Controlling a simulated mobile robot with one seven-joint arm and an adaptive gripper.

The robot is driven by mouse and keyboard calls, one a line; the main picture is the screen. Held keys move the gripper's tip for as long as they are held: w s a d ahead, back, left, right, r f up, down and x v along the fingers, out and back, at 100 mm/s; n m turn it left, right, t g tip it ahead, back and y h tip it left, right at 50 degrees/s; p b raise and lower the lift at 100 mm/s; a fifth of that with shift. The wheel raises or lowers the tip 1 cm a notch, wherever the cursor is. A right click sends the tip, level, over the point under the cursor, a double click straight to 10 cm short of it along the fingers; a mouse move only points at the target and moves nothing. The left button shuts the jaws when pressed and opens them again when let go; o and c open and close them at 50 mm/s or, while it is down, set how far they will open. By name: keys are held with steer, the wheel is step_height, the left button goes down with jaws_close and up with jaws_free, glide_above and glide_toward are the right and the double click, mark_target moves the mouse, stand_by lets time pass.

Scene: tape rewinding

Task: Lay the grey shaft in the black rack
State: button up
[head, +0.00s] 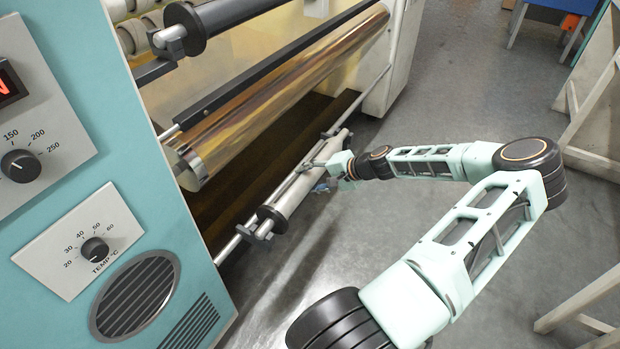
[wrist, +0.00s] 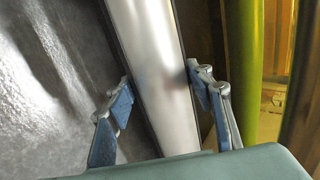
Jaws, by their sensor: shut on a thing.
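The grey shaft (head: 298,190) is a long smooth cylinder lying at a slant along the front of the machine in the head view. In the wrist view the shaft (wrist: 150,50) runs between the two blue-padded fingers, one on each side. The far rack support is hard to make out.
A gold film roll (head: 290,100) and a black bar lie behind the shaft. A teal control panel (head: 80,240) with dials stands at the left. Grey floor (head: 450,85) is open to the right, with pale wooden frames at the right edge.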

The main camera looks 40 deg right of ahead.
steer(key=o, duration=1.8)
steer(key=shift+c, duration=0.2)
steer(key=shift+s+f, duration=0.1)
steer(key=shift+f, duration=0.15)
steer(key=v, duration=1.2)
steer(key=shift+r, duration=0.1)
